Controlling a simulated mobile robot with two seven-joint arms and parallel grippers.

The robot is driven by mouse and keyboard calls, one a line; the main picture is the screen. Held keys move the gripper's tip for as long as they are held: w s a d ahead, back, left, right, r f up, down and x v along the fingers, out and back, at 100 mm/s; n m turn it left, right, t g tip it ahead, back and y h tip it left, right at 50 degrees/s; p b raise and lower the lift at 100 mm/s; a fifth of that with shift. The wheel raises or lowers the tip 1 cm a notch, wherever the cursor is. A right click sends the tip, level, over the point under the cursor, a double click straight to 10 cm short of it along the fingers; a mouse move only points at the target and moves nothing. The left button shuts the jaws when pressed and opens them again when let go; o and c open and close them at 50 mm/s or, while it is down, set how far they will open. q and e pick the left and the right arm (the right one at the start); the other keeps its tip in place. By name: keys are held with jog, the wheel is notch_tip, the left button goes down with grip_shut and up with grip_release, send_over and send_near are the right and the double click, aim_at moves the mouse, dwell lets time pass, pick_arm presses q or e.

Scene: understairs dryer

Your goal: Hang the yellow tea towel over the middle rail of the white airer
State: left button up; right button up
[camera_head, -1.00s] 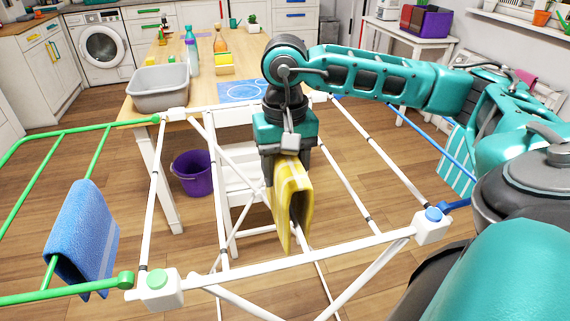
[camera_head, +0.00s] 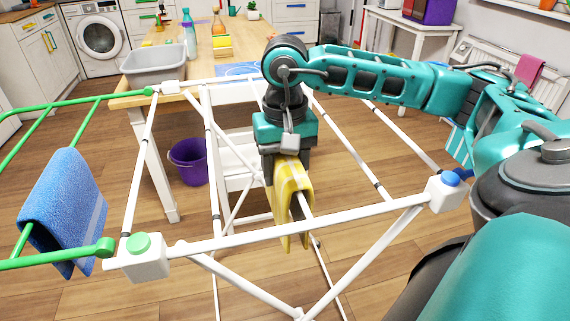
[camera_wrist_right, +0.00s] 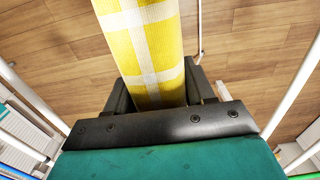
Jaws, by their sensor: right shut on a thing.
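The yellow tea towel (camera_head: 279,203), checked with white, hangs folded from my right gripper (camera_head: 287,160). My right gripper is shut on its top fold, above the middle of the white airer (camera_head: 270,228). The towel's flaps hang down on either side of the white middle rail (camera_head: 304,201), which shows between them. Whether the fold rests on the rail is hidden. In the right wrist view, the towel (camera_wrist_right: 145,50) runs out from between the fingers. My left gripper is not in view.
A blue towel (camera_head: 62,210) hangs on the airer's green left wing (camera_head: 60,107). A table (camera_head: 140,97) with a grey basin (camera_head: 153,65) and bottles stands behind the airer. A purple bucket (camera_head: 188,162) is on the floor under the table. Other white rails flank the towel.

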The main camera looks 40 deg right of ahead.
jog(key=o, duration=1.2)
jog(key=shift+c, duration=0.2)
jog(key=shift+r, duration=0.1)
notch_tip(320, 180, up, 13)
jog(key=p, duration=0.3)
